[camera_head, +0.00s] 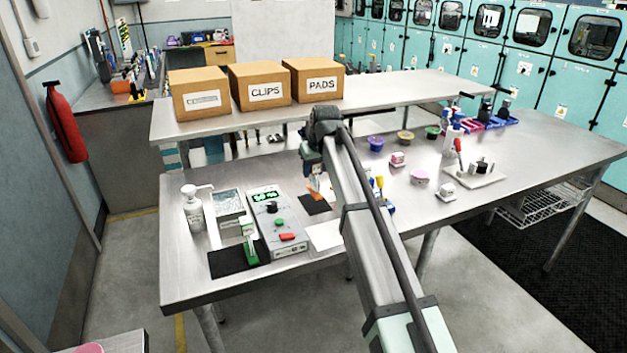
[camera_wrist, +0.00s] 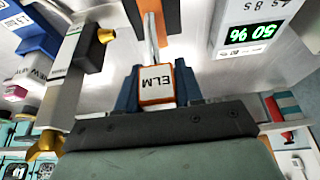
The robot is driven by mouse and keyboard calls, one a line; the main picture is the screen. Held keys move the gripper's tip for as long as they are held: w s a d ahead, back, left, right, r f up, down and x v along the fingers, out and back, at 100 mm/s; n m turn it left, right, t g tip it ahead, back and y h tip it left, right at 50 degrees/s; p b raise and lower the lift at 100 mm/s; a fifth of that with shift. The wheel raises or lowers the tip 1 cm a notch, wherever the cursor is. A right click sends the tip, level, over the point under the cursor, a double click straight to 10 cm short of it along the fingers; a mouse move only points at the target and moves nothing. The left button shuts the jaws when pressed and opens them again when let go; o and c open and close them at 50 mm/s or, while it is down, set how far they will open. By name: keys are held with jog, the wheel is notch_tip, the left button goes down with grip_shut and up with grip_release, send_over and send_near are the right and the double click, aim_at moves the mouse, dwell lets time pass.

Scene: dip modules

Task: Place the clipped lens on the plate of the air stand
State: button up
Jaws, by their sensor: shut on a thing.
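My gripper (camera_wrist: 158,84) is shut on a small orange-edged clip with a white face (camera_wrist: 157,80) marked ELM, upside down in the wrist view. A thin metal rod (camera_wrist: 150,38) extends from the clip, away from my gripper. I cannot make out a lens on it. In the head view my gripper (camera_head: 315,178) is low over the table, partly hidden by my arm, with an orange part near it above a dark mat (camera_head: 314,206). I cannot tell which object is the air stand; its plate is not clearly identifiable.
A control box with a green display (camera_head: 276,222) stands left of my gripper; it also shows in the wrist view (camera_wrist: 255,32). A green-and-white upright piece (camera_head: 249,242), glass bath (camera_head: 229,207) and pump bottle (camera_head: 193,210) stand nearby. Grey gold-knobbed equipment (camera_wrist: 78,62) is close by.

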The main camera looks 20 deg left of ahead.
aim_at(314, 178)
jog(key=shift+f, duration=1.8)
jog(key=shift+f, duration=0.15)
jog(key=o, duration=1)
jog(key=shift+o, duration=0.2)
jog(key=v, duration=1.2)
